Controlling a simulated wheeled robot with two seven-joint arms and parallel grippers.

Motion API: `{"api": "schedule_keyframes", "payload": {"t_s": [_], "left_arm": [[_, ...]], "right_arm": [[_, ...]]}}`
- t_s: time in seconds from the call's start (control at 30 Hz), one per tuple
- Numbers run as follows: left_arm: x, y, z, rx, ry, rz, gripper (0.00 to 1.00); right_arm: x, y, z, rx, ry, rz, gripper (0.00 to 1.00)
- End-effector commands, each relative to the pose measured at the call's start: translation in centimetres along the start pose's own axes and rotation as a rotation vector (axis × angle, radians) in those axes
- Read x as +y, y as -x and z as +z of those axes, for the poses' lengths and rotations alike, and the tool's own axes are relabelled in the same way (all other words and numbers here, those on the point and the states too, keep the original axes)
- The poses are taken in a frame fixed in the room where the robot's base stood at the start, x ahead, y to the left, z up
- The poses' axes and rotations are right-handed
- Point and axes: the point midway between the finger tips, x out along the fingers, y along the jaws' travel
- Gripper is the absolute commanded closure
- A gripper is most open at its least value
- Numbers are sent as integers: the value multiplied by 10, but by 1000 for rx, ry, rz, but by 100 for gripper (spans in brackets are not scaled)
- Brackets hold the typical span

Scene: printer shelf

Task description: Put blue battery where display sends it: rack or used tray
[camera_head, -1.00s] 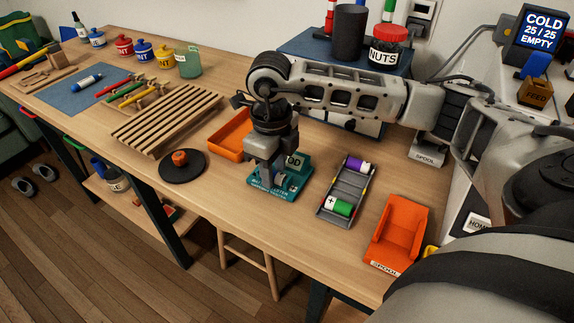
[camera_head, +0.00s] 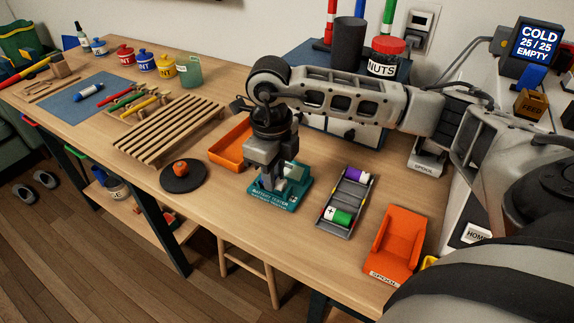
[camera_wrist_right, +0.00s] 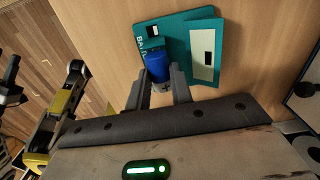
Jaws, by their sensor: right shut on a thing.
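The blue battery (camera_wrist_right: 157,67) is between the fingers of my right gripper (camera_wrist_right: 160,88) in the right wrist view, over the edge of the teal battery tester (camera_wrist_right: 178,25). I cannot tell whether it touches the tester. In the head view my right gripper (camera_head: 270,183) is shut and points down at the tester (camera_head: 292,196), hiding the battery. The tester's display (camera_head: 298,172) is partly hidden and pale, with no word readable. The grey rack (camera_head: 347,193) holds a purple battery (camera_head: 356,175) and a green battery (camera_head: 340,216). An orange tray (camera_head: 225,150) lies behind the gripper.
An orange spool bin (camera_head: 398,240) stands right of the rack. A black disc (camera_head: 184,181) with an orange knob and a slatted wooden pallet (camera_head: 165,127) lie to the left. The tabletop between rack and tester is clear. A wall screen (camera_head: 538,43) reads "COLD 25 / 25 EMPTY".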

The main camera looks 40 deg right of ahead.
Motion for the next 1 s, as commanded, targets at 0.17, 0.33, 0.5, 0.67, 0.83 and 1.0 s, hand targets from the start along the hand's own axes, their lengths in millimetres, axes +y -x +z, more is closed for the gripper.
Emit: {"api": "schedule_keyframes", "payload": {"t_s": [0.17, 0.33, 0.5, 0.67, 0.83, 1.0], "left_arm": [[0, 6, -7, -1, 1, -1, 64], [1, 9, -12, -1, 1, -1, 64], [1, 13, -17, -1, 1, -1, 64], [1, 17, -22, -1, 2, -1, 64], [2, 20, -27, -1, 1, -1, 64], [2, 20, -27, -1, 1, -1, 64]], "right_arm": [[0, 14, 0, -2, 0, 0, 100], [0, 24, 0, -2, 0, 0, 100], [0, 34, 0, -2, 0, -1, 100], [0, 44, 0, -2, -1, -1, 100], [0, 53, 0, -2, -1, 0, 100], [0, 54, 0, -2, -1, 0, 100]]}}
